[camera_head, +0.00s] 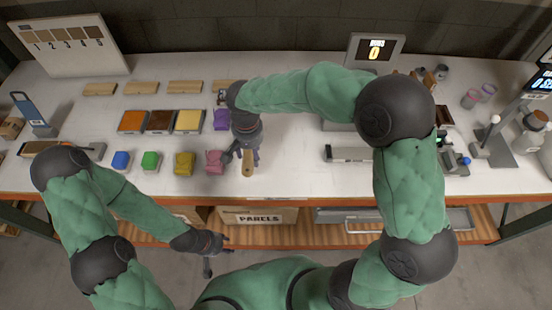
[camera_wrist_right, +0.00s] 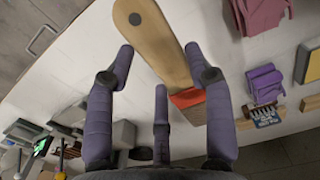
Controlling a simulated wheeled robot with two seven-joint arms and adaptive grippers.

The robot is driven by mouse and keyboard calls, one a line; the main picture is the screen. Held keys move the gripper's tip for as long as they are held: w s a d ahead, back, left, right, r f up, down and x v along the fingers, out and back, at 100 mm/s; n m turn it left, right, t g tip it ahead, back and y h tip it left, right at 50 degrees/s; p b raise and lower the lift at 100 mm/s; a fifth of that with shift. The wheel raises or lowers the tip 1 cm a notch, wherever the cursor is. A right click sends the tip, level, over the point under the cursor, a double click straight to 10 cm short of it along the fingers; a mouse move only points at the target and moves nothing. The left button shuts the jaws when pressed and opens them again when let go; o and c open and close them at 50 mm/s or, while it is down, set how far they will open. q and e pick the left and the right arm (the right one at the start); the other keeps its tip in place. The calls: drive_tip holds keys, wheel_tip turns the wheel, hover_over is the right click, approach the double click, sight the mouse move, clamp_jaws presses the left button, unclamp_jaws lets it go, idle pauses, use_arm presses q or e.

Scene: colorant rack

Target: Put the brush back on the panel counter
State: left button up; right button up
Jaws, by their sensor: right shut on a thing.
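The brush has a pale wooden handle (camera_head: 247,163) and shows a red-orange part below the handle (camera_wrist_right: 187,98) in the right wrist view. My right gripper (camera_head: 243,155) is shut on the brush, over the white counter (camera_head: 290,165). In the right wrist view its purple fingers (camera_wrist_right: 160,72) stand around the brush, and the handle (camera_wrist_right: 157,40) points up and left.
The counter right of the brush is clear up to a grey device (camera_head: 350,154).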

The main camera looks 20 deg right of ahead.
drive_tip(key=d+f, duration=0.2)
drive_tip(key=d, duration=0.2)
drive_tip(key=b, duration=0.1)
hover_over(277, 166)
drive_tip(key=f, duration=0.2)
drive_tip(key=a+f, duration=0.1)
drive_tip(key=f, duration=0.1)
drive_tip(key=shift+f, duration=0.35)
drive_tip(key=f, duration=0.2)
drive_tip(key=d+f+b, duration=0.1)
drive_tip(key=f, duration=0.1)
drive_tip(key=shift+w, duration=0.1)
drive_tip(key=o, duration=1.2)
drive_tip(key=shift+c, duration=0.2)
wheel_tip(277, 166, up, 12)
drive_tip(key=p, duration=0.2)
